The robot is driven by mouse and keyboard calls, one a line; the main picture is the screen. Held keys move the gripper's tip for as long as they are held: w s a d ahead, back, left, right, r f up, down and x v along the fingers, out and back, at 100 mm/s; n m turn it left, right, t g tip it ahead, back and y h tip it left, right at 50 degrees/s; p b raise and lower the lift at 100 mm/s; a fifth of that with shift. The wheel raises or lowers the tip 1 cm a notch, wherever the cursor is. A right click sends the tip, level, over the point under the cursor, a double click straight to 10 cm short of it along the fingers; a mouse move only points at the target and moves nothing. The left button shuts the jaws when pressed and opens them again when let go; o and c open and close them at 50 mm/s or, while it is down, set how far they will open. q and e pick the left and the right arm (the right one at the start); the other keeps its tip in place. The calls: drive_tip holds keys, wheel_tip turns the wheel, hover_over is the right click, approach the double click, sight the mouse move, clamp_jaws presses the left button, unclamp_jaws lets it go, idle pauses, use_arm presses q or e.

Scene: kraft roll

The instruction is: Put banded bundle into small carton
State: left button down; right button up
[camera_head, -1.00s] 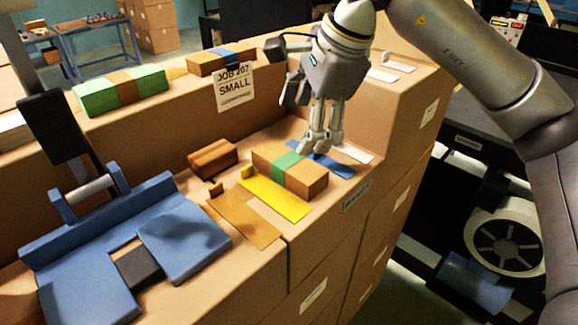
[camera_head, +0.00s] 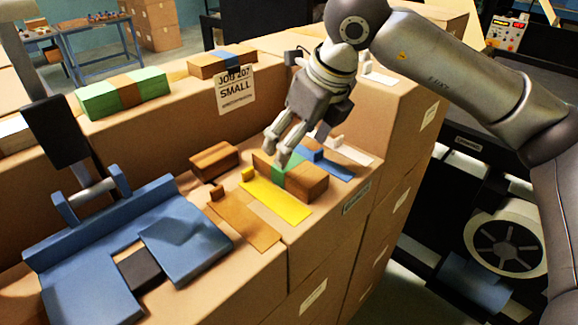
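A brown bundle with a green band (camera_head: 306,184) lies on the cardboard surface, right of centre. My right gripper (camera_head: 277,158) points down at its back left part, by the green band. Its fingertips overlap the bundle in the picture; I cannot tell whether they touch it. The fingers look close together, and whether they are shut is unclear. A paper sign reading "JOB 207 SMALL" (camera_head: 236,90) hangs on the raised cardboard wall behind. I cannot make out a separate open small carton.
Yellow (camera_head: 278,200), orange-brown (camera_head: 245,222) and blue (camera_head: 330,166) strips lie around the bundle. A small brown block (camera_head: 213,161) is left of it. A blue fixture (camera_head: 110,250) fills the left. Green (camera_head: 122,92) and blue-banded (camera_head: 222,62) bundles lie on the ledge.

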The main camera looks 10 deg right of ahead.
sight(290, 162)
drive_tip(key=shift+x, duration=0.8)
drive_tip(key=shift+w+a+f+p, duration=0.1)
drive_tip(key=shift+w+f+p, duration=0.05)
drive_tip(key=shift+f+p, duration=0.55)
drive_tip(key=p+x, duration=0.1)
drive_tip(key=x, duration=0.2)
drive_tip(key=shift+p, duration=0.35)
drive_tip(key=shift+w+f, duration=0.15)
drive_tip(key=shift+f, duration=0.3)
drive_tip(key=c, duration=1.3)
drive_tip(key=shift+r, duration=0.15)
